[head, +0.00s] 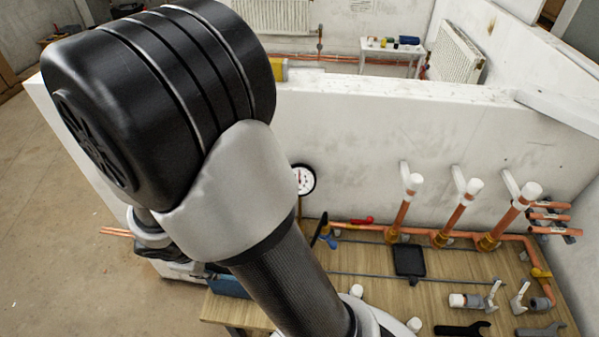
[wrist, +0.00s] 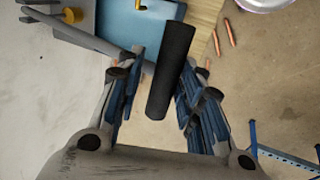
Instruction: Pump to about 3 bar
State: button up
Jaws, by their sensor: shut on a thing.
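The pressure gauge (head: 304,180) is a round white dial with a black rim, on the wall side just right of my arm in the head view. Its needle is too small to read. The blue pump tank (wrist: 155,30) is at the top of the wrist view, and part of it (head: 228,286) shows below my arm in the head view. A grey lever (wrist: 92,42) runs toward the black pump handle (wrist: 174,65). My gripper (wrist: 163,80) is shut on this handle, with a finger on each side. My arm hides the gripper's grip in the head view.
A wooden bench (head: 370,262) carries a black tray-like item (head: 409,262), wrenches (head: 463,329) and valve parts. Copper pipes with white caps (head: 474,186) stand along the white wall (head: 380,130). Bare floor (head: 45,220) lies at left.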

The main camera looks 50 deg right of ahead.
jog(key=shift+w+d+r+g+y+p, duration=0.15)
jog(key=shift+r+p, duration=0.35)
jog(key=shift+p, duration=0.6)
jog(key=shift+w+d+r+g+y+p, duration=0.15)
jog(key=shift+r+p, duration=0.3)
jog(key=shift+p, duration=0.7)
jog(key=shift+w+d+r+y+p, duration=0.1)
jog(key=shift+d+r+p, duration=0.3)
jog(key=shift+p, duration=0.7)
jog(key=shift+s+a+f+b, duration=0.15)
jog(key=shift+a+f+b, duration=0.25)
jog(key=shift+b, duration=1.1)
jog(key=shift+d, duration=0.1)
jog(key=shift+d+r+p, duration=0.1)
jog(key=shift+r+p, duration=0.4)
jog(key=shift+p, duration=0.7)
jog(key=shift+f, duration=0.15)
